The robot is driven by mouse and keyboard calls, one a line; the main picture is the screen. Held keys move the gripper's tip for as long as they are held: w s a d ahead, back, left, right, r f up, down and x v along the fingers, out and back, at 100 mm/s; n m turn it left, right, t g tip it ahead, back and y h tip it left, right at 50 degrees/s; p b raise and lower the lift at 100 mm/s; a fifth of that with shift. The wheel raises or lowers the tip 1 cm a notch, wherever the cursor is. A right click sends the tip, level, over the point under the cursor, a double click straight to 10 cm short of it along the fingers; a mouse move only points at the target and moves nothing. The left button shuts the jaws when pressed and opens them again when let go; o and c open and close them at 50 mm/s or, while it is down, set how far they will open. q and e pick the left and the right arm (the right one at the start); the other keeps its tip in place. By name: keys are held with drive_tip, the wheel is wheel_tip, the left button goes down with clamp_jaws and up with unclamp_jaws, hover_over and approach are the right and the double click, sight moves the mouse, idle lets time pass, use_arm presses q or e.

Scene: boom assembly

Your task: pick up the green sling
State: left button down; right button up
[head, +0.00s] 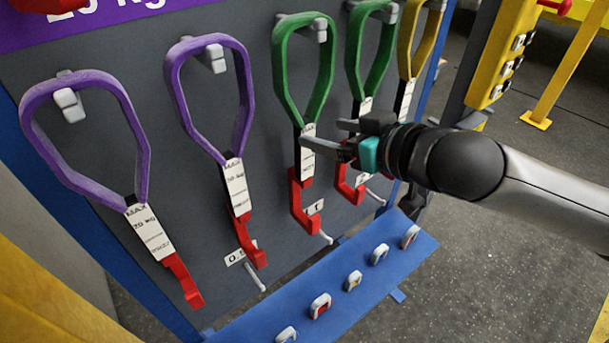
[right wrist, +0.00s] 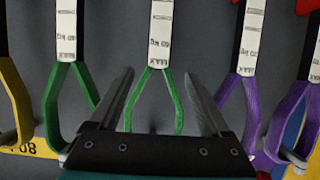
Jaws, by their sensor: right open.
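Two green slings hang side by side on the grey board, each with a white label and a red hook at its lower end. The left green sling (head: 280,75) hangs beside the purple ones; the right green sling (head: 353,55) is next to the yellow one. My right gripper (head: 325,134) is open and empty at the label of the left green sling, one finger overlapping the label. In the right wrist view, this green sling (right wrist: 164,92) lies between the open fingers (right wrist: 159,76); I cannot tell how deep they reach. My left gripper is out of view.
Two purple slings (head: 136,115) hang to the left and a yellow sling (head: 404,38) to the right. Pegs stick out of the board. A blue shelf (head: 335,300) with several small shackles slopes below. A yellow post (head: 510,45) stands at the right.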

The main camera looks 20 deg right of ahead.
sight(306, 130)
drive_tip(key=shift+w+a+f+b, duration=0.3)
drive_tip(key=shift+f+b, duration=0.1)
drive_tip(key=shift+b, duration=1.55)
drive_tip(key=x, duration=0.3)
drive_tip(key=shift+w+a, duration=0.1)
drive_tip(key=shift+w, duration=0.25)
drive_tip(key=shift+d+x, duration=0.15)
drive_tip(key=shift+x, duration=1.45)
drive_tip(key=shift+d+x, duration=0.1)
drive_tip(key=shift+x, duration=1.45)
drive_tip(key=shift+c, duration=0.2)
clamp_jaws()
drive_tip(key=shift+w+r, duration=0.1)
drive_tip(key=shift+r, duration=0.1)
